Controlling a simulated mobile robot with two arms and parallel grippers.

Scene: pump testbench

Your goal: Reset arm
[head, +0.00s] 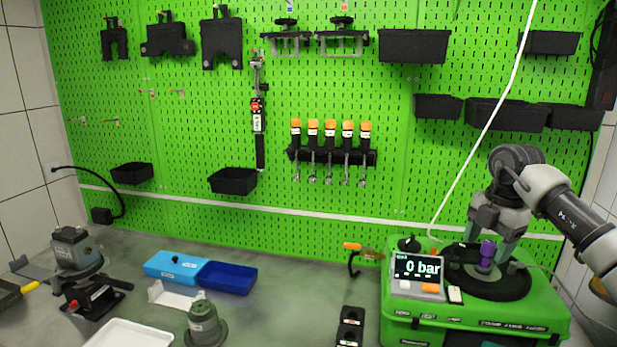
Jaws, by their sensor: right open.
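My right arm comes in from the right edge. My right gripper (487,262) points down over the round black plate on top of the green pump test case (480,318). Its jaws are open, around or just above a small purple knob (487,250); I cannot tell whether they touch it. A display (417,268) on the case reads 0 bar. My left gripper is not in view.
A dark device (76,250) stands on the grey bench at left. Blue trays (200,271), a white tray (128,334) and a grey-green part (204,323) lie mid-bench. A green pegboard (330,200) with tools and black bins closes off the back.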

